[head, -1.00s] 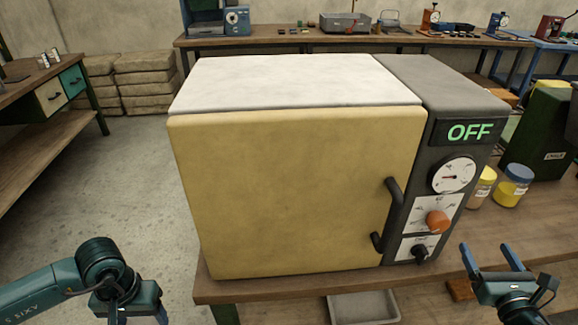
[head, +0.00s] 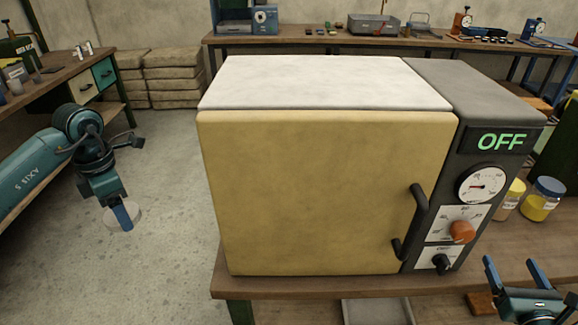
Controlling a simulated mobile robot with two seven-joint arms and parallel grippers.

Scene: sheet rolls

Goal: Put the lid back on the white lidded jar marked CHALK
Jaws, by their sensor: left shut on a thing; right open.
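My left gripper (head: 123,217) is at the left, over the bare floor. It is shut on a white round lid (head: 136,215), holding it in the air by its edge, well clear of any table. My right gripper (head: 514,277) is at the lower right, in front of the table edge, with its blue fingers apart and empty. I cannot make out a white jar marked CHALK in this view.
A large cream oven (head: 325,195) with an OFF display fills the middle of a wooden table. A yellow-lidded jar (head: 508,203) and a blue-lidded jar (head: 542,200) stand to its right. A left workbench (head: 62,78) holds small items. Floor between is clear.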

